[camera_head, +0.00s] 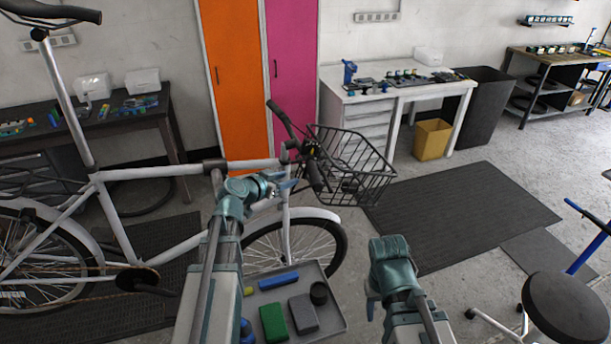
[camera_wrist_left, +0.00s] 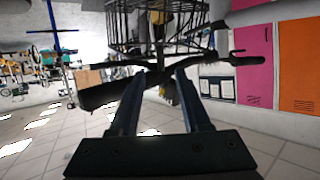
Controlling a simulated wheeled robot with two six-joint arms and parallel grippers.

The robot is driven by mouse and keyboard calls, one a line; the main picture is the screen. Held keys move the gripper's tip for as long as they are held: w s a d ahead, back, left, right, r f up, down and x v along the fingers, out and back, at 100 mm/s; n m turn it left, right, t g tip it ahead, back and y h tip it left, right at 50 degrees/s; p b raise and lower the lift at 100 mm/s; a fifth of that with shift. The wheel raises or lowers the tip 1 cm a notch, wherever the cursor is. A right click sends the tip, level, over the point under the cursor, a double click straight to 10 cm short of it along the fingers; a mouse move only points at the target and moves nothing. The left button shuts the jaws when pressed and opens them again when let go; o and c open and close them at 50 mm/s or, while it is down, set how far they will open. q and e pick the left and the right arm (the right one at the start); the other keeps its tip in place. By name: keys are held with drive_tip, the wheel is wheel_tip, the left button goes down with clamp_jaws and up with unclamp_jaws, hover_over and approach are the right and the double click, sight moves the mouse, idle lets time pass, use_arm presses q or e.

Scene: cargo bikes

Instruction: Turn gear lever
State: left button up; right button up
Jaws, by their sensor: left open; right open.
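The white bicycle's handlebar (camera_head: 290,130) has dark grips and stands in front of the orange and pink doors. No gear lever can be told apart on it at this size. My left gripper (camera_head: 288,187) is open and empty, just below and left of the near grip (camera_head: 315,176). My right gripper (camera_head: 372,302) is low, apart from the bicycle.
A black wire basket (camera_head: 350,168) is mounted in front of the handlebar. A stool (camera_head: 565,306) stands at the right. The floor mat (camera_head: 460,210) between is clear.

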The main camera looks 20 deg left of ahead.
sight(305, 178)
use_arm(q)
drive_tip(key=b+x, duration=0.3)
drive_tip(key=x, duration=0.7)
drive_tip(key=shift+w+d+f+b, duration=0.15)
drive_tip(key=shift+w+f+b, duration=0.1)
drive_tip(key=shift+w+b, duration=0.1)
clamp_jaws()
idle(0.9)
